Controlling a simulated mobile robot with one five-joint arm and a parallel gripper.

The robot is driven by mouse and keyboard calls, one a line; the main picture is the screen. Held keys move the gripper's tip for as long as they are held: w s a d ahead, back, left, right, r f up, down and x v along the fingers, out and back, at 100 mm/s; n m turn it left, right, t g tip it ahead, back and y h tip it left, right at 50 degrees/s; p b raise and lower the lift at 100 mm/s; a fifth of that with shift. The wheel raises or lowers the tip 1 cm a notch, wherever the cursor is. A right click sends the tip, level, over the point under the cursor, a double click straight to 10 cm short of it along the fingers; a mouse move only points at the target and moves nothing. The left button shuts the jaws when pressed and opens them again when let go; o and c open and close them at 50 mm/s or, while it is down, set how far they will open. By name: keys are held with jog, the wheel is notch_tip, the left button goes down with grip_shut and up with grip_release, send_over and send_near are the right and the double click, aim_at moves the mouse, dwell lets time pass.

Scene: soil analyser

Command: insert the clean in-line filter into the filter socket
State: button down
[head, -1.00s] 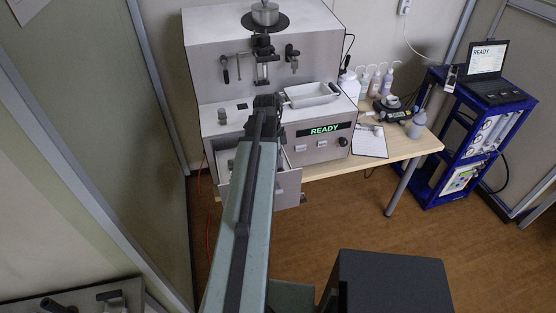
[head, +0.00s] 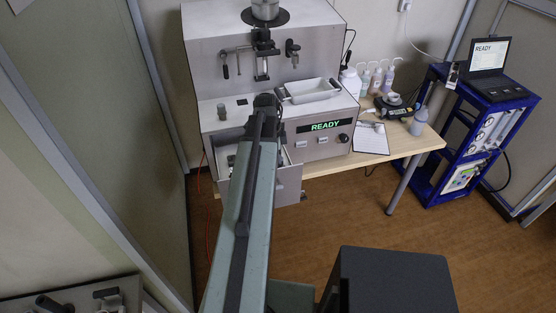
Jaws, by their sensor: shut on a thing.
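My arm reaches away from me to the analyser (head: 212,80), a big grey box machine with a lit READY display. My gripper (head: 267,103) is the dark end of the arm, in front of the machine and near the white tray's left end. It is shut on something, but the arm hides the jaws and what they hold. I cannot make out the in-line filter or the filter socket. An open drawer (head: 288,183) sticks out of the machine's lower front, partly behind my arm; small parts inside are too small to tell.
The wooden table (head: 405,146) holds bottles, a clipboard and a device. A blue cart (head: 432,160) with a laptop stands right. A partition (head: 130,130) runs close on the left.

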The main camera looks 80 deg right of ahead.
jog(key=shift+f+b, duration=0.35)
jog(key=shift+f, duration=0.1)
jog(key=shift+r, duration=0.1)
jog(key=c, duration=0.9)
grip_release()
jog(key=r+p, duration=0.5)
jog(key=w+r+p, duration=0.1)
jog(key=r+p, duration=0.2)
jog(key=shift+w+a, duration=0.1)
jog(key=shift+f, duration=0.15)
